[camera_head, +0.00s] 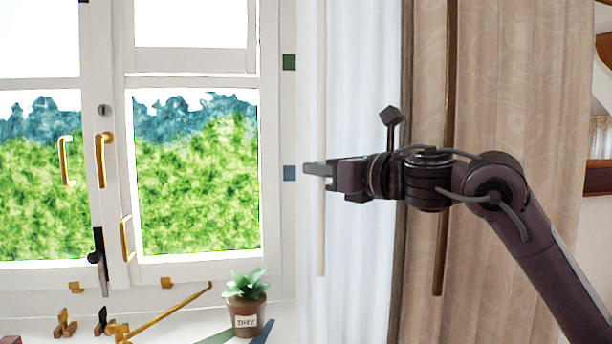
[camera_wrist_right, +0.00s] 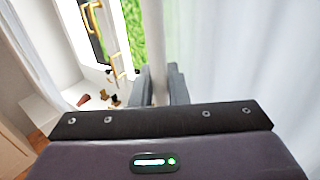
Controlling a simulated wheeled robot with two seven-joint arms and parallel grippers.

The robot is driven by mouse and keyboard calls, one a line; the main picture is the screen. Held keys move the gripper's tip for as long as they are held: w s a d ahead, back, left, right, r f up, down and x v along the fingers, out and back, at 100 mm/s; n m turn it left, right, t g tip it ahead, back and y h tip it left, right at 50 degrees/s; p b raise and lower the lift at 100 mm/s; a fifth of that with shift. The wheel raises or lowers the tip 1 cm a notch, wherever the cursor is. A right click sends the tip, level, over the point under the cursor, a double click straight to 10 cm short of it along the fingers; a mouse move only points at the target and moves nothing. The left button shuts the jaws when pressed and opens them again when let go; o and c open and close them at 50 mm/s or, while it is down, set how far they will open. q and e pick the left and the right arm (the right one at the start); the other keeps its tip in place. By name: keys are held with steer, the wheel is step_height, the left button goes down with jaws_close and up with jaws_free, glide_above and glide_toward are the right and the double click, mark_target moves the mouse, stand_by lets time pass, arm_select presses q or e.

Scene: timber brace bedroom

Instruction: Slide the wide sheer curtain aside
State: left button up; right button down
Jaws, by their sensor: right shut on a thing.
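The white sheer curtain (camera_head: 360,90) hangs in soft folds to the right of the window; it also fills the right side of the wrist view (camera_wrist_right: 245,60). A pale upright wand (camera_head: 321,100) hangs along its left edge. My right gripper (camera_head: 320,171) reaches in from the right, in front of the sheer, and is shut on the wand around the middle of its length. In the wrist view the wand (camera_wrist_right: 154,40) runs up from between the fingers. My left gripper is not in view.
A beige patterned curtain (camera_head: 520,60) with a brown wand (camera_head: 441,250) hangs right of the sheer, behind my arm. The white window (camera_head: 190,65) has brass handles. A potted plant (camera_head: 246,310) and a brass stay (camera_head: 175,308) are on the sill below.

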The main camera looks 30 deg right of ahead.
steer(key=shift+d+f, duration=0.1)
steer(key=shift+d, duration=0.15)
steer(key=c, duration=1.8)
jaws_free()
steer(key=shift+o, duration=0.2)
steer(key=b+v, duration=0.3)
steer(key=v, duration=0.4)
steer(key=shift+s, duration=0.4)
steer(key=shift+d, duration=0.1)
